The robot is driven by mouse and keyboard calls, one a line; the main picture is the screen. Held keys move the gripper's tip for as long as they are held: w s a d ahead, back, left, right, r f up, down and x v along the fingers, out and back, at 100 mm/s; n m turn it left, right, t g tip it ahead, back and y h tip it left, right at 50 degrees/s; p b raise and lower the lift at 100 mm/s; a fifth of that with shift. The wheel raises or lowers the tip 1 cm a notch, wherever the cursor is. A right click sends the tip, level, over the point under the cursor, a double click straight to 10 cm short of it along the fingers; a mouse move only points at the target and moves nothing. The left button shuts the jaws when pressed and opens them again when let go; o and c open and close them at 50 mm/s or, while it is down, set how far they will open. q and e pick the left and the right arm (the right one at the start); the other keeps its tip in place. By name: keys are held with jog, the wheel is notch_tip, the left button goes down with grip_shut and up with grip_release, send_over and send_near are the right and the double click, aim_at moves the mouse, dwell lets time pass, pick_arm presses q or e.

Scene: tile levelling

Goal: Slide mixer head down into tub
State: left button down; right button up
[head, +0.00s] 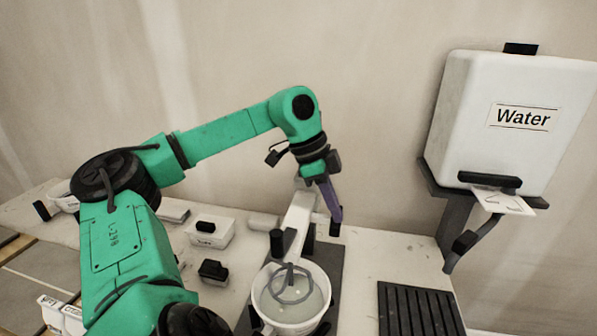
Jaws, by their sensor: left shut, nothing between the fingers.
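The mixer head (298,220) is a pale arm on a dark stand, with a ring-shaped paddle (290,284) at its lower end. The white tub (292,327) stands beneath it on a dark base. The paddle ring shows within the tub's round opening, over the pale contents; I cannot tell how deep it sits. My left gripper (337,215) has purple fingers pointing down. It is shut and empty, just right of the upper mixer head, by a small black part (335,229). Whether it touches the mixer is unclear. My right gripper is out of view.
A white water tank (510,120) with a tap hangs on a bracket at the right. A black ribbed tray (418,310) lies at the front right. A white labelled box (210,233) and a small black block (213,272) stand left of the mixer.

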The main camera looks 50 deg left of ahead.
aim_at(332, 236)
pick_arm(q)
jog(key=shift+f+b, duration=3.2)
jog(key=shift+f, duration=0.6)
notch_tip(332, 236, up, 10)
jog(key=p, duration=0.9)
jog(key=shift+f, duration=0.25)
